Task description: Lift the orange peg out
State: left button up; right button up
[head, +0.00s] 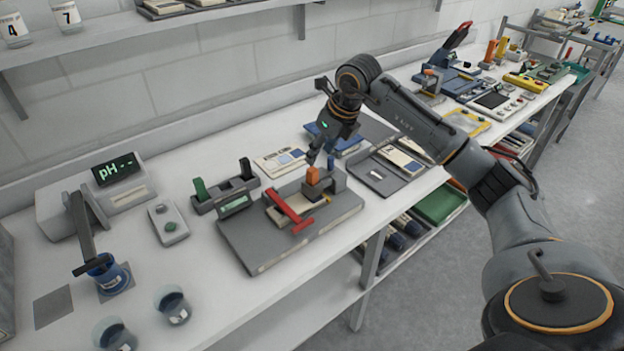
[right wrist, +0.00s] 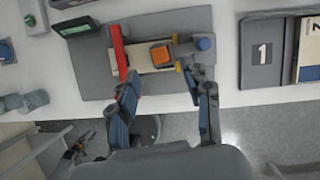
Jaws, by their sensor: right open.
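The orange peg (head: 313,175) stands upright in a grey block on a dark grey base plate (head: 262,252) at the middle of the bench. My right gripper (head: 321,160) is just above the peg in the head view. In the right wrist view, my right gripper (right wrist: 162,84) has its fingers spread wide, with the peg ahead of the gap and nothing between them. My left gripper is not in view.
A red-handled bar (head: 288,209) lies across the plate beside the peg. A green-and-black rack (head: 224,195) stands left of it. A grey tray (head: 378,178) with cards lies right. A pH meter (head: 120,170) and beakers are farther left. The bench front left is partly clear.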

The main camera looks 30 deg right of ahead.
aim_at(313, 170)
jog(key=p+x, duration=0.1)
jog(key=x, duration=0.3)
jog(key=p+x, duration=0.2)
jog(key=shift+s+f, duration=0.1)
jog(key=shift+f, duration=0.75)
grip_shut()
